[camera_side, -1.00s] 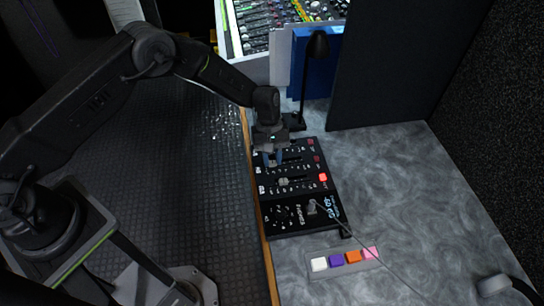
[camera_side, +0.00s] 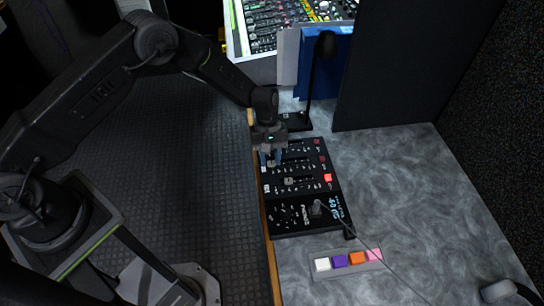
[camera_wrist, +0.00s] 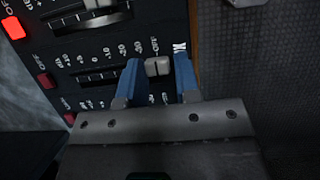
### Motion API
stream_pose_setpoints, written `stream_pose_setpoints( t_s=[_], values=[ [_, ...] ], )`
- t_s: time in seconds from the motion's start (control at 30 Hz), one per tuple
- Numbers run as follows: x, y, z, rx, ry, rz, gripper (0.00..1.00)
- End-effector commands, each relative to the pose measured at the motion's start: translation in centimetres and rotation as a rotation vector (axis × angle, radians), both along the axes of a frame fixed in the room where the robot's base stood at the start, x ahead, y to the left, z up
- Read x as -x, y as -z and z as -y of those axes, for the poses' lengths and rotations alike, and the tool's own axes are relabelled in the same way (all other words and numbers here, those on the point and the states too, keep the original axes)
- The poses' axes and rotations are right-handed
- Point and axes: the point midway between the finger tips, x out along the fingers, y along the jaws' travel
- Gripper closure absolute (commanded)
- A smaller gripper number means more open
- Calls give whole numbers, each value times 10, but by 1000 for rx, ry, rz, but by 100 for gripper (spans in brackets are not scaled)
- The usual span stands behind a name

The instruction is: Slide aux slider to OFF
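The black mixer panel (camera_side: 330,200) lies on the grey tabletop, with several slider rows. A light grey slider knob (camera_wrist: 157,67) stands between my gripper's two blue fingers, near the scale's OUT end, past -30. A label beside it looks like AUX, but a finger partly covers it. My gripper (camera_wrist: 158,75) is open around the knob, with a small gap visible on each side. In the side view, my gripper (camera_side: 270,160) is low over the panel's left edge. Another slider knob (camera_side: 289,181) sits in the row nearer the camera, also partly seen in the wrist view (camera_wrist: 98,3).
A red button (camera_side: 328,178) glows at the panel's right; dimmer red buttons (camera_wrist: 45,80) mark other rows. A cable runs from the panel over the table. A strip of coloured blocks (camera_side: 345,261) lies nearby. A black lamp-like stand (camera_side: 308,90) rises behind.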

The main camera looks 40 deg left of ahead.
Motion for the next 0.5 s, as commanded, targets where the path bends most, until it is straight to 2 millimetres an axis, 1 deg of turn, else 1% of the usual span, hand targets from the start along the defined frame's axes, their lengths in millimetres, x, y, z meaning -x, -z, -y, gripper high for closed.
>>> stream_pose_setpoints(
  t_s=[0.03, 0.23, 0.27, 0.5],
  values=[
    [2, 0, -2, -2, 0, -7, 69],
    [1, 1, -2, -1, 0, -5, 50],
    [1, 1, -1, -1, 0, -5, 49],
    [0, -1, -1, 0, -1, -3, 49]
  ],
)
